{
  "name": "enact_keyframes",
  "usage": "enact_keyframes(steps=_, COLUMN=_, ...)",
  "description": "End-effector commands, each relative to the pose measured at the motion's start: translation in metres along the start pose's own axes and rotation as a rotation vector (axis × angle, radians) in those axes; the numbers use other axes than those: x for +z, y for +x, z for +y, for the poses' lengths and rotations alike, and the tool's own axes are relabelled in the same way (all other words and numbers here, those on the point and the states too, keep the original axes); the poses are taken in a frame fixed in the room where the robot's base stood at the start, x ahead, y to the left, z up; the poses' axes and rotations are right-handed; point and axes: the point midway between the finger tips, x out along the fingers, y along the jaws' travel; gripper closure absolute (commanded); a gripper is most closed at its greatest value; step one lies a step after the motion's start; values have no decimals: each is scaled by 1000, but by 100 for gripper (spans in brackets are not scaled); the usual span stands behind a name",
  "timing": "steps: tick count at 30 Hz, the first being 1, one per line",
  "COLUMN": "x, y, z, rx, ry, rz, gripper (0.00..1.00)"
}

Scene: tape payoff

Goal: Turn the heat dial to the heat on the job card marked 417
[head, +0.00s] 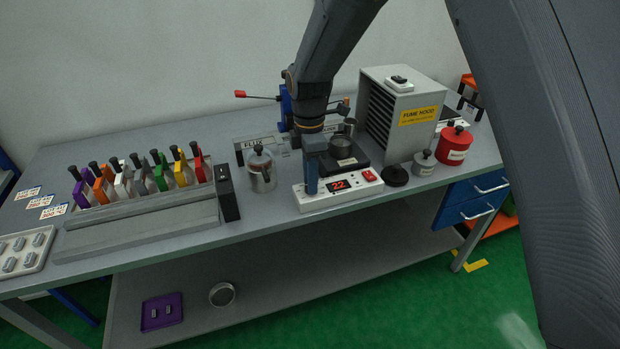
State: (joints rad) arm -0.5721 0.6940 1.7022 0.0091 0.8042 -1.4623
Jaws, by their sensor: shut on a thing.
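The white heater unit (352,194) stands near the front edge of the bench. Its red display (340,185) reads 22, and a red switch (369,176) sits at its right end. My gripper (312,188) points down at the left end of this unit, shut on the heat dial, which its fingers hide. A dark hot plate (350,162) with a small pot (341,146) is behind the panel. Job cards (53,211) lie at the far left of the bench; their print is too small to read surely, including which is 417.
A glass-like lidded jug (262,170) stands close left of my gripper. The fume hood (380,108), a grey weight-like pot (424,162) and a red can (454,146) are at right.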

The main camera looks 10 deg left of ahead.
Motion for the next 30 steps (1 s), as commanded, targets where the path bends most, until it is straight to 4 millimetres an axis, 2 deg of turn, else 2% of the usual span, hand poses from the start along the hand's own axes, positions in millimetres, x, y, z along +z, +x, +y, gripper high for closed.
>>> enact_keyframes(steps=30, x=2, y=-2, z=0, rx=1, ry=964, rz=58, gripper=97)
